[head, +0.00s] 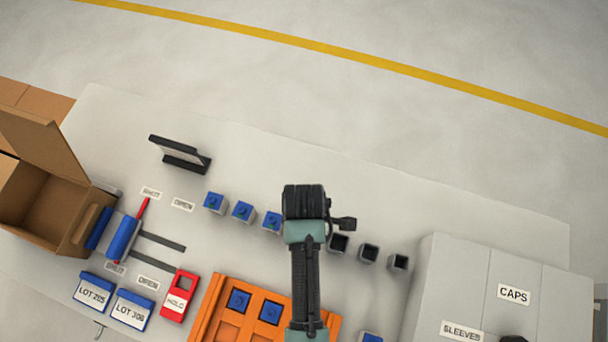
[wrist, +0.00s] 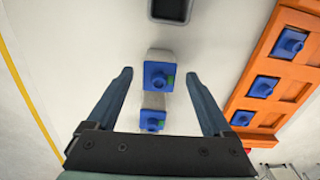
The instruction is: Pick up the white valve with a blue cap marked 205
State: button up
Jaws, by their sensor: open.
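Small white or grey blocks with blue caps stand in a row on the table. In the head view, three show left of my arm: a first (head: 214,203), a second (head: 243,212) and a third (head: 272,221). In the wrist view, one blue-capped valve (wrist: 158,76) is between my fingertips and another (wrist: 152,120) is closer to the palm. Both caps have a green mark. No 205 is readable on any cap. My gripper (wrist: 159,77) is open, a finger on either side of the nearer-to-tip valve, with gaps. I cannot tell its height above it.
Uncapped blocks with dark tops (head: 369,254) continue the row. An orange tray (head: 208,308) holds blue-capped pieces. Boxes labelled LOT 205 (head: 94,290) and LOT 308 (head: 130,309) stand left, near a red HOLD piece (head: 179,296). A cardboard box (head: 45,195) and a grey cabinet (head: 480,280) flank the table.

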jog(key=shift+f, duration=1.15)
jog(key=c, duration=1.3)
grip_shut()
jog(key=shift+r, duration=0.15)
